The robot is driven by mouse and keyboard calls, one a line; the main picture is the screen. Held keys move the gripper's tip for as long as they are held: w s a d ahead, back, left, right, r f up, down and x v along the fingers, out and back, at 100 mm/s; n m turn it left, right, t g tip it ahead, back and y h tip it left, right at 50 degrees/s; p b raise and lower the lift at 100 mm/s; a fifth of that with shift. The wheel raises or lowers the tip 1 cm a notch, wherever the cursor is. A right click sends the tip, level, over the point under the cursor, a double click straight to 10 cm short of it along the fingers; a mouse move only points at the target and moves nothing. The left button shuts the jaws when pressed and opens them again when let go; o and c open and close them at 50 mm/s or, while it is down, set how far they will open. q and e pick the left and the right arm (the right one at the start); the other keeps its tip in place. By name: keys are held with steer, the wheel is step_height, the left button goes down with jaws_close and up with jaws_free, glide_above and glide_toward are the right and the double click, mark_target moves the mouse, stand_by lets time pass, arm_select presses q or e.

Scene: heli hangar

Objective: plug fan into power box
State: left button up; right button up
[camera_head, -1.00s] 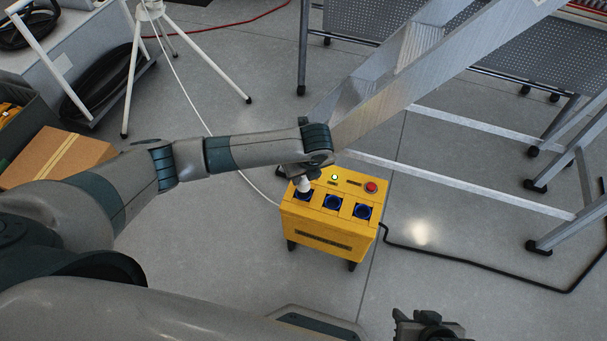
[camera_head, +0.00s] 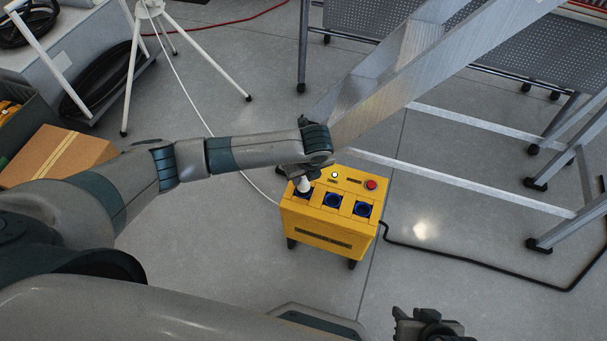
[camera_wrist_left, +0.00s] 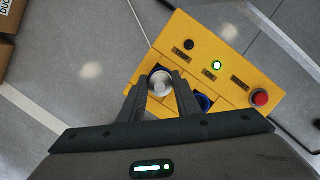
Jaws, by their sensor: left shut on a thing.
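The yellow power box (camera_head: 322,235) stands on the floor with a row of blue sockets on top, a lit green lamp and a red button. It also shows in the left wrist view (camera_wrist_left: 215,45). My left gripper (camera_head: 301,178) is over the box's left socket, shut on the white plug (camera_head: 305,187). In the left wrist view the plug (camera_wrist_left: 160,83) sits between the fingers, ringed by the blue socket; its seating depth is hidden. The white tripod stand (camera_head: 134,75), likely the fan's, is at the upper left, its top out of frame. My right gripper (camera_head: 428,325) is at the bottom edge, its jaws unclear.
A white cable (camera_head: 190,103) runs from the stand towards the box's left side. A black cable (camera_head: 450,257) leaves the box's right side. A metal ladder-like frame (camera_head: 400,90) rises behind the box. A cardboard box (camera_head: 58,157) lies at the left. The floor in front is clear.

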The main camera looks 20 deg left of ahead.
arm_select(q)
steer(key=shift+f, duration=0.95)
steer(key=o, duration=1.6)
steer(key=shift+o, duration=0.2)
